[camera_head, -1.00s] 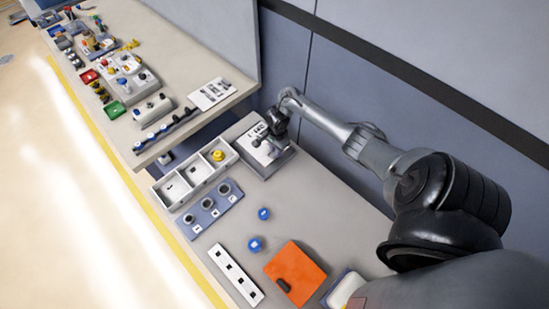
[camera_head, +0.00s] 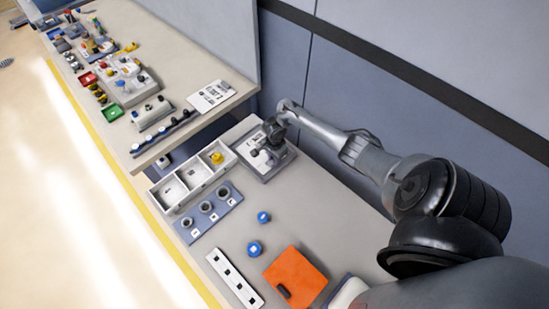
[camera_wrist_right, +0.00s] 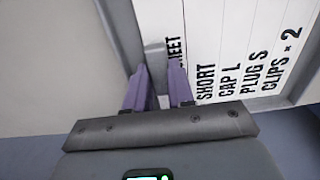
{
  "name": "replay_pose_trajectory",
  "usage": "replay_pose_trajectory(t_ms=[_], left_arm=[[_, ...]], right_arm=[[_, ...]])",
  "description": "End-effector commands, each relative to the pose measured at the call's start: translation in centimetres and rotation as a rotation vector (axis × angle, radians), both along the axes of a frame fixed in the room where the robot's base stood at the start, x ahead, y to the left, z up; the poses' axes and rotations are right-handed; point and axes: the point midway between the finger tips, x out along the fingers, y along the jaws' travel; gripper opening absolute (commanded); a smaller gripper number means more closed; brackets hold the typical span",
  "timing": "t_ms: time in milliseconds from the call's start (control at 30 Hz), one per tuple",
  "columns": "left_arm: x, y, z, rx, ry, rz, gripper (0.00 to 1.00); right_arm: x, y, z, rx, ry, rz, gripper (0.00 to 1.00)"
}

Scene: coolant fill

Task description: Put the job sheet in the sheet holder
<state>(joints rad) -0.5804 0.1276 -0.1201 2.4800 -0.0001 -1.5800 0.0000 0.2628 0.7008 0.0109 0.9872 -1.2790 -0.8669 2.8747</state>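The job sheet (camera_wrist_right: 235,45) is a white card with black printed lines, among them "SHORT", "CAP L", "PLUG S" and "CLIPS × 2". In the head view, the white sheet (camera_head: 252,141) lies within the grey tray-like holder (camera_head: 279,168) at the bench's back corner. My right gripper (camera_head: 264,158) is low over it and hides part of it. In the right wrist view, the purple fingers of my right gripper (camera_wrist_right: 158,72) stand on both sides of a grey upright tab (camera_wrist_right: 154,58) at the sheet's edge. Whether they press on it is unclear. My left gripper is out of view.
A three-compartment white bin (camera_head: 176,199) holds a yellow part. Near it are a blue rack with round sockets (camera_head: 208,212), blue caps (camera_head: 254,248), a white strip (camera_head: 234,279) and an orange board (camera_head: 296,276). Another printed sheet (camera_head: 210,97) lies on the farther table.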

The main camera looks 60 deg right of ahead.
Motion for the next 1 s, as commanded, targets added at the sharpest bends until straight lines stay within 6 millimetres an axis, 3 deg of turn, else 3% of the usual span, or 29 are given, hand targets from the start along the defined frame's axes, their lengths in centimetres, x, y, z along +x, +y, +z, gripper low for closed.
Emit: replay_pose_trajectory(t_ms=[33, 167, 533, 767, 1000], left_arm=[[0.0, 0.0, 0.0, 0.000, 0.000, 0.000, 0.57], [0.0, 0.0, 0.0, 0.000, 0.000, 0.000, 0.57], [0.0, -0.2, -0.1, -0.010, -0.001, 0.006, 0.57], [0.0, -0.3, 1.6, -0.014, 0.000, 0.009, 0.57], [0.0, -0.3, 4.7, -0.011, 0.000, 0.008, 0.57]], right_arm=[[0.0, 0.0, 0.0, 0.000, 0.000, -0.001, 0.30], [0.0, 0.0, 0.0, 0.000, 0.000, 0.000, 0.48], [0.0, 0.0, 0.3, 0.000, -0.001, 0.000, 0.48], [0.0, 0.0, 3.5, -0.002, -0.002, 0.001, 0.48], [0.1, 0.0, 8.7, 0.000, -0.002, -0.001, 0.48]])
